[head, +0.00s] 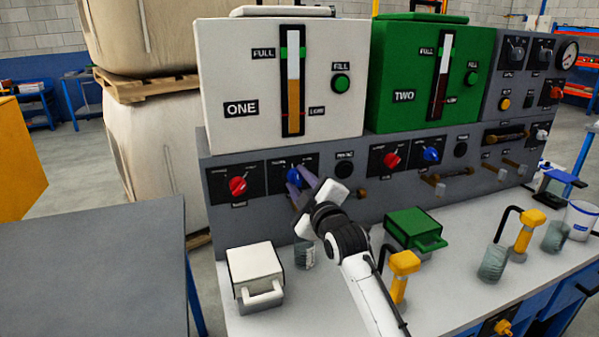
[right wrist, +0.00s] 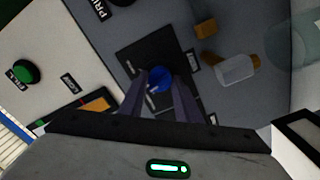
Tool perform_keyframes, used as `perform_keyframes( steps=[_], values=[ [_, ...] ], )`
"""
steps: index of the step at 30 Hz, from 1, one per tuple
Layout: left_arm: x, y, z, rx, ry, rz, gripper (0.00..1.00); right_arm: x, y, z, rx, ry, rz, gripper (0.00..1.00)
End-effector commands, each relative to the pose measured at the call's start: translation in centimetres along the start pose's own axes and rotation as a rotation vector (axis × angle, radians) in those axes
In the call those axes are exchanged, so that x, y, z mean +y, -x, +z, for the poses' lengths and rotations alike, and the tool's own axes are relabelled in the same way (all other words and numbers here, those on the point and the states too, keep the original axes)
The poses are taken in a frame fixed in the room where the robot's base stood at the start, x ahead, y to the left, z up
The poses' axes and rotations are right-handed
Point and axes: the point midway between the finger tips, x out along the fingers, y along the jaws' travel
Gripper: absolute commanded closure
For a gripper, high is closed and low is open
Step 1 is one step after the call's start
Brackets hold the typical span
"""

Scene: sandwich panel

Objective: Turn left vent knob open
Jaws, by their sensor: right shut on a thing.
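The blue knob (head: 293,175) sits on the dark plate of the left grey panel, under the white ONE tank (head: 225,75). My right gripper (head: 298,187) reaches up to it from below and covers part of it. In the right wrist view the two fingers close around the blue knob (right wrist: 160,77), one on each side. The right gripper is shut on it. The labels around the knob are too small to read. A red knob (head: 238,186) is just left of it. My left gripper is not in view.
The green TWO tank (head: 420,85) stands to the right, with another red knob (head: 391,160) and blue knob (head: 431,154) below. On the white bench are a white box (head: 255,267), a green box (head: 414,228) and yellow-topped handles (head: 404,263). A grey table (head: 90,260) stands left.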

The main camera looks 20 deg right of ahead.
Motion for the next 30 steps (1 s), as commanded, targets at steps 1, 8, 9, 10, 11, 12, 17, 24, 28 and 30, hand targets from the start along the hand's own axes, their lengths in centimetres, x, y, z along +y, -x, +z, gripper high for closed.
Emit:
perform_keyframes(
  steps=[1,8,9,10,11,12,17,24,28,30],
  values=[
    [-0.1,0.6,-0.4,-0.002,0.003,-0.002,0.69,0.3,0.0,-0.2,-0.001,-0.045,-0.002,0.92],
    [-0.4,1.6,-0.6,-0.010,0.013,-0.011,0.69,0.2,0.0,-0.2,-0.001,-0.266,-0.001,0.92],
    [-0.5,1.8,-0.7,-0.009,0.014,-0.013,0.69,0.3,0.0,-0.2,-0.001,-0.303,-0.001,0.92],
    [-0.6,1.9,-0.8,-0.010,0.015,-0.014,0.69,0.3,0.0,-0.2,0.000,-0.330,0.000,0.92],
    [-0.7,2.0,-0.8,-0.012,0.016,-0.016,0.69,0.2,0.0,-0.2,-0.001,-0.360,0.000,0.92],
    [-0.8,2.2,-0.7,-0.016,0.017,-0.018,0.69,0.2,0.0,-0.2,-0.001,-0.398,-0.001,0.92],
    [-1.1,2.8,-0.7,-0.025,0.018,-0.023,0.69,0.2,0.0,-0.2,-0.001,-0.549,0.000,0.92],
    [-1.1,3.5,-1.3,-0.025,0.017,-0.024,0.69,0.2,0.0,-0.1,0.000,-0.751,0.000,0.92],
    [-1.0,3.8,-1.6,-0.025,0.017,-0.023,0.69,0.2,0.0,-0.1,0.000,-0.837,0.001,0.92],
    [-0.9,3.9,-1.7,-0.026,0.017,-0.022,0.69,0.1,0.0,-0.1,0.000,-0.875,0.001,0.92]
  ],
)
